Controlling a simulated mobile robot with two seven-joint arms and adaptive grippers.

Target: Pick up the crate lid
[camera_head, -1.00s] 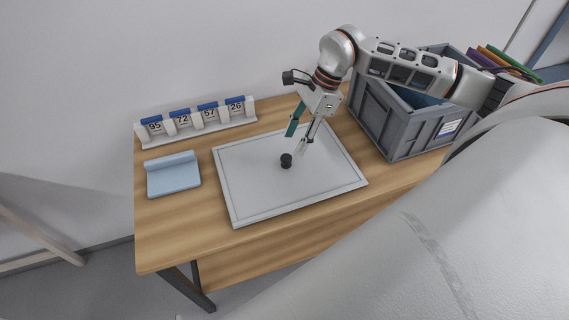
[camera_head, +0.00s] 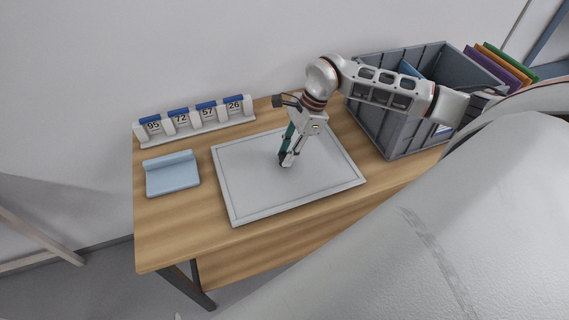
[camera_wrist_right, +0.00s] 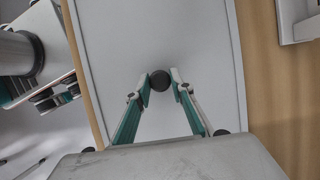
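The crate lid (camera_head: 240,193) is a flat light-grey panel with a raised rim, lying on the wooden table. A small dark round knob stands near its middle; it shows clearly in the right wrist view (camera_wrist_right: 160,81). My right gripper (camera_head: 284,162) reaches down to the knob in the head view and mostly hides it there. In the right wrist view its two fingertips (camera_wrist_right: 161,84) stand on either side of the knob, apart, with narrow gaps that are hard to judge. My left gripper is not in view.
A grey open crate (camera_head: 402,140) stands right of the lid, with something blue inside. Colourful folders (camera_head: 500,65) are behind it. A numbered rack (camera_head: 195,121) stands along the table's back left, with a light-blue block (camera_head: 172,176) in front. The table's front strip is clear.

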